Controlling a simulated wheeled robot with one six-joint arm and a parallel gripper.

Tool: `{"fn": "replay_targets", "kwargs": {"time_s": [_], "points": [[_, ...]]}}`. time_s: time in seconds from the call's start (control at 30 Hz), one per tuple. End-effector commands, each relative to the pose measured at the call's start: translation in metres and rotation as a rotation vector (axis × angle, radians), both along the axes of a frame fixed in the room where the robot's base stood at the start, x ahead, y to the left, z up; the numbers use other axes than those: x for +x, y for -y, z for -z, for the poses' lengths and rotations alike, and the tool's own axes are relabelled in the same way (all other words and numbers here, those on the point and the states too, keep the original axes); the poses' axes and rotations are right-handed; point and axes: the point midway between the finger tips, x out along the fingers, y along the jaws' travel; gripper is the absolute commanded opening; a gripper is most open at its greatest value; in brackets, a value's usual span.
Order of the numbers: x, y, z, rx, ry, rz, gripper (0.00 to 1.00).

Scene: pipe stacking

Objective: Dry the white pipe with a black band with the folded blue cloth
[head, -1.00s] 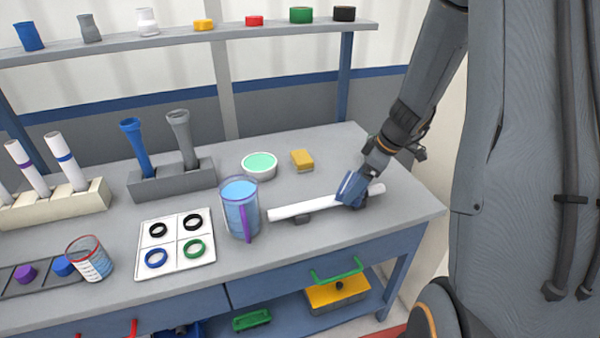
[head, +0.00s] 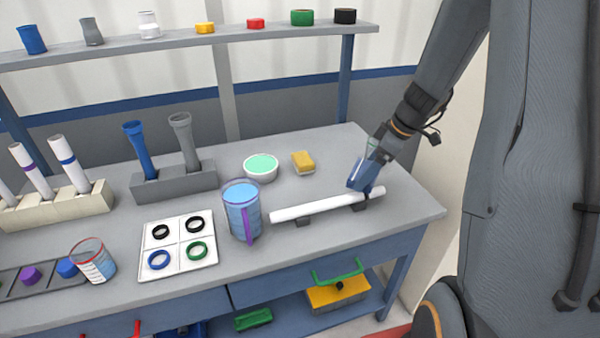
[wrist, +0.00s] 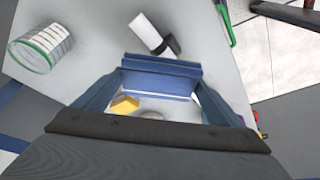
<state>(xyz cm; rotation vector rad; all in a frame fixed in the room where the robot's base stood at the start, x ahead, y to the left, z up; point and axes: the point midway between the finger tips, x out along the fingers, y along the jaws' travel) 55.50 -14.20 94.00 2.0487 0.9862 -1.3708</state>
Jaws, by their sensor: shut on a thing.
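The white pipe (head: 295,212) lies nearly level across dark supports at the right front of the bench; in the wrist view its end (wrist: 147,31) shows beside a dark support. I cannot make out a black band on it. My gripper (head: 364,184) is over the pipe's right part, pointing down. It is shut on the folded blue cloth (wrist: 160,80), which spans the space between my fingers in the wrist view. The cloth is close to the pipe; whether it touches is unclear. My gripper hides part of the pipe's right portion.
A blue-filled jug (head: 242,212) with a purple handle stands close to the pipe's left end. A white bowl (head: 261,168) and a yellow sponge (head: 303,162) sit behind. A tray with rings (head: 150,230) is left. A green-rimmed clear container (wrist: 42,48) shows in the wrist view.

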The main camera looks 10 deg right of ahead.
Motion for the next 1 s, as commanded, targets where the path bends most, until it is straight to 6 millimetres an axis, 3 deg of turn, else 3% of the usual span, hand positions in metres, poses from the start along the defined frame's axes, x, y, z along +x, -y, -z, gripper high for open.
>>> {"fn": "replay_targets", "kwargs": {"time_s": [0.4, 1.0], "points": [[0.001, -0.002, -0.028, 0.000, 0.001, -0.004, 0.69], [0.001, -0.002, -0.030, 0.000, 0.000, -0.004, 0.69]]}}
